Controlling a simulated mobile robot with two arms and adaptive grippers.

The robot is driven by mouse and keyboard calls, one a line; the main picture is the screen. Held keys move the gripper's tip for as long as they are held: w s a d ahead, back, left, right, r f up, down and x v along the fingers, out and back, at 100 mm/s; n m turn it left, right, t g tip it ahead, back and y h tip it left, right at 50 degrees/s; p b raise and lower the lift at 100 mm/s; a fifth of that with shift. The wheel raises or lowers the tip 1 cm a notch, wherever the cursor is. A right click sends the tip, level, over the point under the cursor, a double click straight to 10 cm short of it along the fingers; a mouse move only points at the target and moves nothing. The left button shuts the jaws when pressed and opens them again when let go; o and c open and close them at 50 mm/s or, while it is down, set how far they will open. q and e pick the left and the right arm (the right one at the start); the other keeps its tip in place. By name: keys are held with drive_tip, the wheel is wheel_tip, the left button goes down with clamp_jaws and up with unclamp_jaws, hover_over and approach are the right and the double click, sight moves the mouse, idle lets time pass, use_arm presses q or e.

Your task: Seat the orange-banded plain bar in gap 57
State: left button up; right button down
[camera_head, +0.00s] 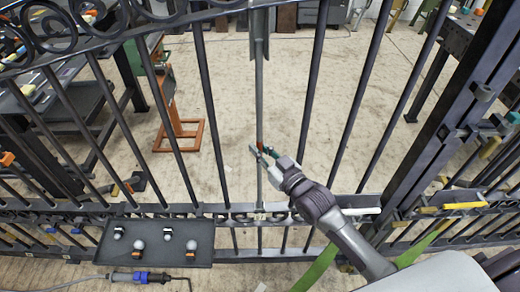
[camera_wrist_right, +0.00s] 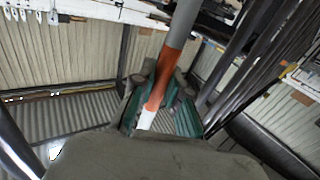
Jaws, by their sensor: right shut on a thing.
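The orange-banded plain bar (camera_head: 260,95) is a straight light-grey rod, close to upright in the head view, between two dark bars of the gate (camera_head: 315,75). Its upper part overlaps the top rail area and its lower part reaches down to the lower rail. Whether either end sits in a socket cannot be told. My right gripper (camera_head: 267,154) is shut on the bar near its orange band. In the right wrist view the bar (camera_wrist_right: 182,30) runs between the teal finger pads (camera_wrist_right: 160,112), with orange and white bands there. My left gripper is not seen.
A dark tray (camera_head: 185,255) with several small round-headed pieces sits at the lower left. A tool with a blue collar (camera_head: 140,277) and cable lies below it. Dark gate bars stand close on both sides of my right gripper. Tables and an orange stand (camera_head: 178,135) are behind the gate.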

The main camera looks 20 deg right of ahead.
drive_tip(key=shift+f, duration=0.2)
drive_tip(key=c, duration=1.1)
unclamp_jaws()
drive_tip(key=shift+w, duration=0.1)
drive_tip(key=v, duration=1.2)
drive_tip(key=shift+r, duration=0.1)
